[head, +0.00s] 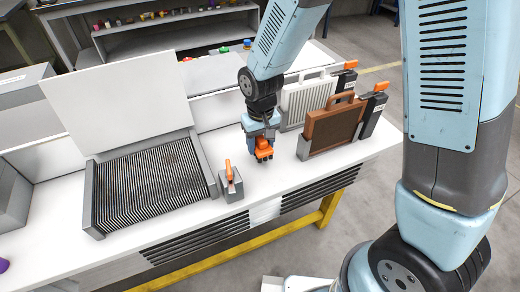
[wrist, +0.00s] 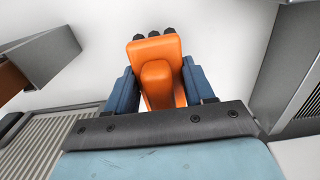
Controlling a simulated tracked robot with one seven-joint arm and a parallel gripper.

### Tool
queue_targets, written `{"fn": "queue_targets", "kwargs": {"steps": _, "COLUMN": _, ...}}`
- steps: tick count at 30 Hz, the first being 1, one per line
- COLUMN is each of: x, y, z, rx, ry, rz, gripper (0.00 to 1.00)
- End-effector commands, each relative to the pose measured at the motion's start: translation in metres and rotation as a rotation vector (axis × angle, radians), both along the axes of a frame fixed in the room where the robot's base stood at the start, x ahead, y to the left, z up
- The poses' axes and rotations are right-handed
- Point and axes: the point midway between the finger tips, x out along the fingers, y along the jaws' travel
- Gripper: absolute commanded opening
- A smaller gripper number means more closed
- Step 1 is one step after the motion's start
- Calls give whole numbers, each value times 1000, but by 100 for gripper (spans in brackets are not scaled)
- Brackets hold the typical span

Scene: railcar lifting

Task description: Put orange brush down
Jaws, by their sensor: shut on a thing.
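My gripper (head: 263,143) points down over the white bench top, between the ribbed grill and the brown panel. It is shut on the orange brush (head: 264,153), with a blue finger on each side of it. In the wrist view the orange brush (wrist: 157,62) sits between the two fingers (wrist: 157,88), with dark bristle tips at its far end. The white surface lies behind it. I cannot tell whether the brush touches the bench. A second orange-handled tool (head: 228,171) stands in a small grey holder (head: 231,187) to the left.
The ribbed grill (head: 150,185) with its raised white lid (head: 120,100) is at the left. A brown panel (head: 334,127) and a white ribbed panel (head: 306,98) stand in grey holders at the right. Bare white bench (head: 285,178) lies in front of my gripper.

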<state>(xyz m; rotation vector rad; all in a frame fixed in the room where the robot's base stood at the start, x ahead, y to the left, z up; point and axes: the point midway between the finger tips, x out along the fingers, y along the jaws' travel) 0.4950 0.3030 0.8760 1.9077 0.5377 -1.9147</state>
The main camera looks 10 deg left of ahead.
Motion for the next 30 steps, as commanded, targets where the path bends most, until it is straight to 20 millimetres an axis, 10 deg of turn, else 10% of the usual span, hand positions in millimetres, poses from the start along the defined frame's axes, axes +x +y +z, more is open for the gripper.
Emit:
{"fn": "queue_targets", "kwargs": {"steps": 20, "x": 3, "y": 0, "z": -36, "rx": 1, "ry": -1, "rz": 0, "gripper": 24}}
{"fn": "queue_targets", "kwargs": {"steps": 21, "x": 3, "y": 0, "z": -36, "rx": 1, "ry": -1, "rz": 0, "gripper": 55}}
{"fn": "queue_targets", "kwargs": {"steps": 30, "x": 3, "y": 0, "z": -36, "rx": 0, "ry": 0, "rz": 0, "gripper": 78}}
